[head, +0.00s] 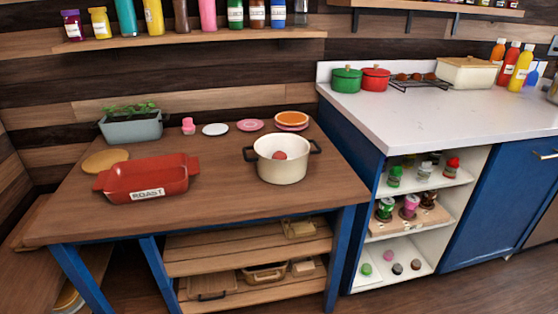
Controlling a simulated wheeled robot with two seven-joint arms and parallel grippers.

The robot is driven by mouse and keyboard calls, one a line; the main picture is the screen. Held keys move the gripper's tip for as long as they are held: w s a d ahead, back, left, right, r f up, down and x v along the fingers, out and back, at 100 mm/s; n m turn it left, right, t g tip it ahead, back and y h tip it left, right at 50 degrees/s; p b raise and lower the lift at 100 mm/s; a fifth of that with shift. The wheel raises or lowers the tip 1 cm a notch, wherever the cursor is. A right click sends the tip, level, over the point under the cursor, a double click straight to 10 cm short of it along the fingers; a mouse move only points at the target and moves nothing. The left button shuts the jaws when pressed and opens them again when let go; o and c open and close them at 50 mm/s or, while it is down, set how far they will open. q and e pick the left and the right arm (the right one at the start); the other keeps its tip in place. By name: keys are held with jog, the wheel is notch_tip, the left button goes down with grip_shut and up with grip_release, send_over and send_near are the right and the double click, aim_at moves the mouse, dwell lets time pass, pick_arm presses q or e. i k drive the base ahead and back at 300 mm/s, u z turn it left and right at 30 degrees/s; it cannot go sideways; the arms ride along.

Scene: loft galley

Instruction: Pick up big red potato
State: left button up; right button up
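A round reddish thing (279,155), which looks like the red potato, lies inside a cream pot (283,178) on the wooden table. The pot has two dark side handles and stands toward the right end of the table. Neither of my grippers is in the head view.
A red roasting dish (150,178) stands left of the pot on the table (215,215). A planter (131,127), small plates (250,125) and a pink cup sit behind. A white counter (430,115) with blue cabinets adjoins at right. The table front is clear.

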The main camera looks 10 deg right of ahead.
aim_at(278, 155)
jog(key=z, duration=1.55)
jog(key=i, duration=1.25)
jog(key=u, duration=0.75)
